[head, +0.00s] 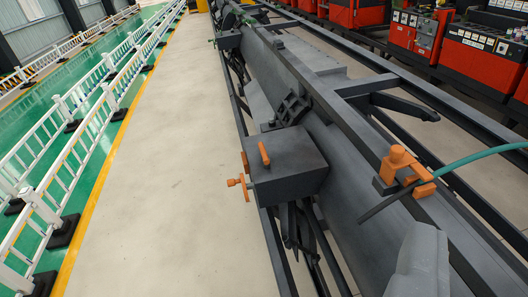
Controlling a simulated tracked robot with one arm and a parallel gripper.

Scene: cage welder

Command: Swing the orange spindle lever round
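A dark grey box (285,165) sits on the side of the long grey machine frame, near the middle of the head view. An orange handle with a crossbar and a small knob (238,182) sticks out of the box's left face; it looks like the spindle lever. A short orange bar (264,154) stands tilted on top of the box. A larger orange clamp-like part (404,168) sits on the frame rail at right. I cannot tell for sure which orange part is the spindle lever.
A teal cable (478,156) runs to the orange clamp-like part. A pale grey block (420,262) rises at the bottom right. Clear concrete floor (155,170) lies left of the machine, up to a yellow line and white railings (72,160). Red cabinets (480,55) stand behind at right.

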